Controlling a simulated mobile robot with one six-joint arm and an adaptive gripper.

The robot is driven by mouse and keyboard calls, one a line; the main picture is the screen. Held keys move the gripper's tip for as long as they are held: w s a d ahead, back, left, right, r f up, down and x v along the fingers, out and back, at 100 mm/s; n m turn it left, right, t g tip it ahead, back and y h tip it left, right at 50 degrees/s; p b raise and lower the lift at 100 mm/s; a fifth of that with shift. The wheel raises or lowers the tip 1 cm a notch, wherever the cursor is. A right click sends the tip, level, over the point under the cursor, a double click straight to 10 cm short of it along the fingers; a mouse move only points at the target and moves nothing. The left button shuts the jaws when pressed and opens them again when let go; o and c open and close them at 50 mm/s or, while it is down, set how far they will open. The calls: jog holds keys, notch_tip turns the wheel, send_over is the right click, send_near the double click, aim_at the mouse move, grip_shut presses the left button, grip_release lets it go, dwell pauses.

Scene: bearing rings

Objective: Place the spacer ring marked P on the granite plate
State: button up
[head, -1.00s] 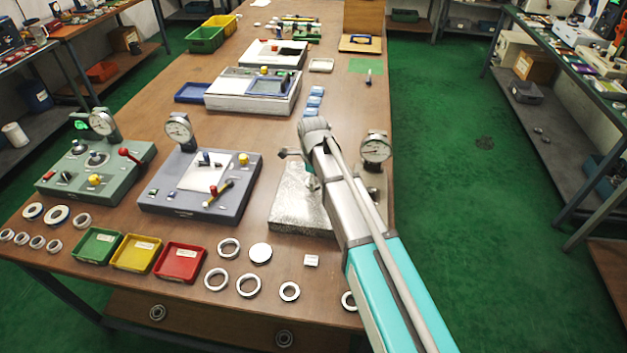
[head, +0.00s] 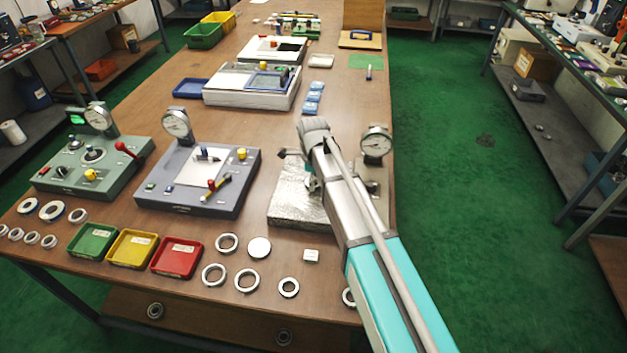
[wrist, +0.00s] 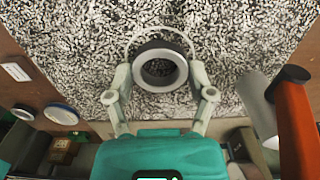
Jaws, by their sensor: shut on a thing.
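My gripper (wrist: 162,75) is shut on a grey ring (wrist: 160,88) in the wrist view, with one finger on each side of it. I cannot read any mark on the ring. The ring is over the speckled granite plate (wrist: 60,25); I cannot tell whether it touches it. A thin pale arc shows on the plate just beyond the ring. In the head view the granite plate (head: 290,208) lies at the bench's right side, partly covered by my arm. The ring is hidden there behind my arm.
A dial gauge (head: 376,141) stands by the plate's right side. An orange post (wrist: 296,125) is close on the right in the wrist view. Loose rings (head: 288,287), a white label block (head: 311,255) and a red tray (head: 176,258) lie in front and left.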

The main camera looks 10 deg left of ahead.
jog(key=shift+f, duration=0.25)
jog(key=o, duration=1.2)
jog(key=shift+r, duration=0.15)
